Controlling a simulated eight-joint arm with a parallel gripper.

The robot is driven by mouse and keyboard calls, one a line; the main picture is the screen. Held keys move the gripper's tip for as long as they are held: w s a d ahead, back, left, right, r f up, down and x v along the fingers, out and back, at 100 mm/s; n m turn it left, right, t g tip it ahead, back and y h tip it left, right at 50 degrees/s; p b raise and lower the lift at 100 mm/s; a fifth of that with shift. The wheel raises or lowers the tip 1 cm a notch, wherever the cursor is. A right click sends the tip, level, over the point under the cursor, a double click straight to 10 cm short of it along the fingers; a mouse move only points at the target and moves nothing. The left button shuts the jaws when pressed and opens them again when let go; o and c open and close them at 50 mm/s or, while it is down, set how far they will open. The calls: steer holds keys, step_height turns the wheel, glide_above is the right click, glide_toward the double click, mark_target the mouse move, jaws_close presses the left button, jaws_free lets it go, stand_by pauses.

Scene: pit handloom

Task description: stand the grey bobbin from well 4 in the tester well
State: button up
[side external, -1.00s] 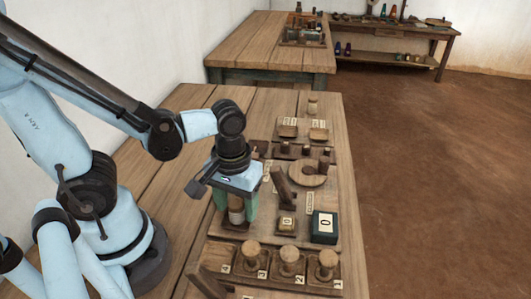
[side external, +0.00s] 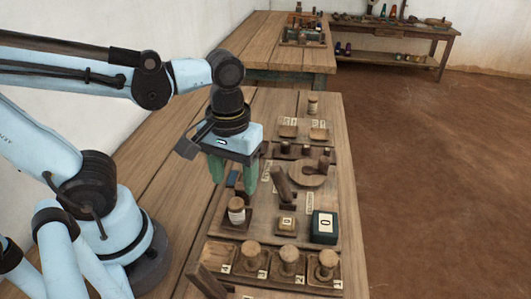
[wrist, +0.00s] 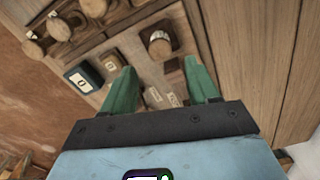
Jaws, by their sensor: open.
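The bobbin (side external: 237,209), with a pale greyish winding and brown ends, stands upright in a square dark wooden well left of the small blocks on the board. It also shows in the wrist view (wrist: 158,44), near the top. My gripper (side external: 234,184) is open and empty, above the bobbin and clear of it. Its green fingers (wrist: 161,88) are spread apart in the wrist view. The front rack has wells labelled 4 to 1. Well 4 (side external: 222,260) at the left has no bobbin showing; knobbed bobbins (side external: 290,258) stand in the other three.
A dark green box marked 0 (side external: 325,227) and a small block marked 0 (side external: 287,224) sit right of the bobbin. A tilted wooden lever (side external: 282,183) and a round wooden piece (side external: 308,174) stand behind. Bare table lies to the left.

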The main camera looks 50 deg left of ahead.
mark_target(236, 203)
step_height(236, 203, up, 4)
steer(key=w+a+f+m+t, duration=0.1)
steer(key=w+a+m+t, duration=0.3)
steer(key=w+m+t, duration=0.2)
steer(key=shift+w+a+f+t, duration=0.25)
steer(key=shift+w+f+t, duration=0.15)
steer(key=shift+w+t, duration=0.2)
